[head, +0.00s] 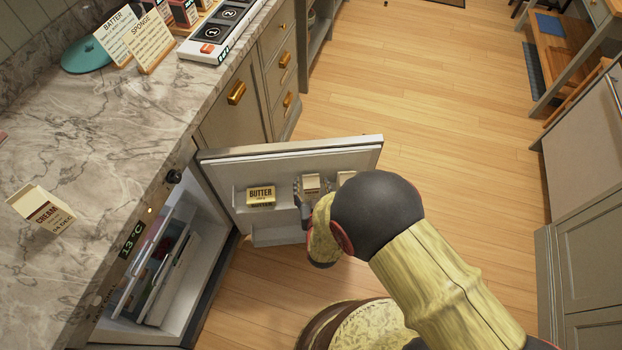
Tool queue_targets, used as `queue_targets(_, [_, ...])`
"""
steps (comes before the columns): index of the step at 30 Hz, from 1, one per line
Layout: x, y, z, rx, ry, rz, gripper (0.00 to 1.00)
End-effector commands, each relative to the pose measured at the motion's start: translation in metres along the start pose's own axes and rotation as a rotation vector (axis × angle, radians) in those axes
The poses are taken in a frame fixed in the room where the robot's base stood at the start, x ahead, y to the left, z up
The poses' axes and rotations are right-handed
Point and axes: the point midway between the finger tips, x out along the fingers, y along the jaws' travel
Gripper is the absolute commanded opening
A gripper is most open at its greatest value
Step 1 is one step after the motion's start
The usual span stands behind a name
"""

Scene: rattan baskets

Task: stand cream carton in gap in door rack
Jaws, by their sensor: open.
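The fridge door (290,156) stands open, with a white rack (238,214) on its inner side. A box marked BUTTER (261,194) sits in the rack's left part. To its right is a small pale carton (311,182) with dark print too small to read. Another pale carton top (345,178) shows farther right, partly hidden by my arm. My gripper (304,199) is open at the rack, close to the middle carton; I cannot tell if they touch. A pale folded piece reading CREAM and 04 DEC (42,209) stands on the counter; whether it is card or carton is unclear.
The marble counter (130,130) runs along the left above the open fridge (185,270). BATTER (117,38) and SPONGE (153,42) cards stand near a teal disc (88,56). A round-topped stool (360,330) is below my arm. The wooden floor (440,110) is mostly clear.

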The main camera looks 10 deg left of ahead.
Motion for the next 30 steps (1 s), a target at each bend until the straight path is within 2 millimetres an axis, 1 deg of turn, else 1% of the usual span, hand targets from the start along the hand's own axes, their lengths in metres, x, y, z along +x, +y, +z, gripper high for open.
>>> queue_targets(1, [-0.013,-0.002,-0.004,-0.002,0.000,-0.004,0.61])
queue_targets(6, [-0.049,-0.002,-0.004,-0.002,0.000,-0.005,0.61])
queue_targets(9, [-0.066,-0.001,-0.003,-0.003,0.000,-0.004,0.61])
queue_targets(12, [-0.080,-0.001,-0.003,-0.002,0.001,-0.003,0.61])
queue_targets(15, [-0.088,-0.001,-0.002,-0.001,0.001,-0.002,0.61])
queue_targets(19, [-0.092,-0.001,-0.001,0.000,0.001,-0.001,0.61])
queue_targets(24, [-0.092,0.000,-0.001,0.000,0.002,0.000,0.61])
queue_targets(26, [-0.091,-0.001,-0.004,0.005,-0.001,0.000,0.61])
queue_targets(29, [-0.083,-0.002,-0.021,0.037,-0.025,0.001,0.61])
queue_targets(30, [-0.078,-0.001,-0.034,0.059,-0.045,0.002,0.61])
